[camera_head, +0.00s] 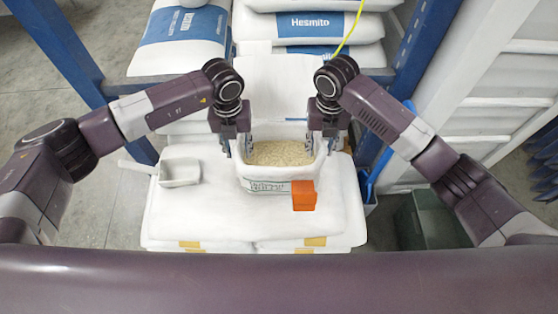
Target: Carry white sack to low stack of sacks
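A low stack of white sacks (230,222) lies in the lower middle, with yellow-orange patches on its front edges. On it stands an open white tub (269,186) filled with pale grains (280,153). My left gripper (226,148) points down at the tub's left rim, and my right gripper (324,146) points down at its right rim. The fingers are small and partly hidden, so I cannot tell whether they are shut on the rims. Behind the tub, a plain white sack (275,95) shows between my arms, partly hidden by them.
A small white scoop (180,171) lies left of the tub. An orange block (304,196) is at its front right corner. Blue-labelled sacks (308,28) are stacked behind, between blue posts (62,42). A dark green bin (428,222) stands at right. Floor is clear at left.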

